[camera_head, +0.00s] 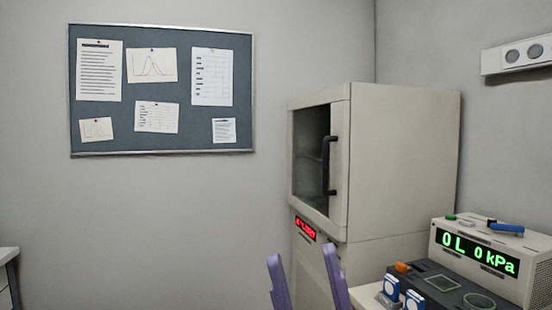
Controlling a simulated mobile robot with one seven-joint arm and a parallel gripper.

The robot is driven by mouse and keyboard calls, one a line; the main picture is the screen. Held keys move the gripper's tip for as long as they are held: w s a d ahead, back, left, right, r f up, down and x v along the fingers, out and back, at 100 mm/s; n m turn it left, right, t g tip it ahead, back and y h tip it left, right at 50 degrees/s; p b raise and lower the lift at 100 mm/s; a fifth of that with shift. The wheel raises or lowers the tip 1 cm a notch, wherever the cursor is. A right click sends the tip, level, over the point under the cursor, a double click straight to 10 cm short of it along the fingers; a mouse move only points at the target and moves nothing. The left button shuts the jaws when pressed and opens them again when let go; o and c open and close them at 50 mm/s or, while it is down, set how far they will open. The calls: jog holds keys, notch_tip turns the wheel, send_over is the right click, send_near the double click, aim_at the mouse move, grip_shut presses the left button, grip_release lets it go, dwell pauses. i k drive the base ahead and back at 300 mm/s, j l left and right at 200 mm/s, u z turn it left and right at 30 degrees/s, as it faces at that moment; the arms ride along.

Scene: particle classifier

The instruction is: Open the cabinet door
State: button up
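The cabinet (400,160) is a tall beige box right of the middle. Its door (338,185) faces left and has a dark glass pane, with a shelf faintly visible behind it. The door looks shut. A black vertical bar handle (326,165) sits on the door's right side. My gripper (302,254) shows as two purple fingers rising from the bottom edge, spread apart with nothing visible between them. It appears below the handle in the picture and is not touching it. The rest of my arm is out of view.
A red display (305,229) sits below the door. At lower right stand a beige unit (480,240) reading "0 L 0 kPa" and a dark panel (430,285) with blue-and-white parts. A pinboard (160,135) hangs on the back wall. The area left of the cabinet looks clear.

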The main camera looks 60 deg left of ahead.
aim_at(335, 224)
jog(key=j+u, duration=0.15)
jog(key=u, duration=1.55)
jog(key=i+z, duration=0.1)
jog(key=i, duration=0.25)
jog(key=i+j+z, duration=0.1)
jog(key=i, duration=0.3)
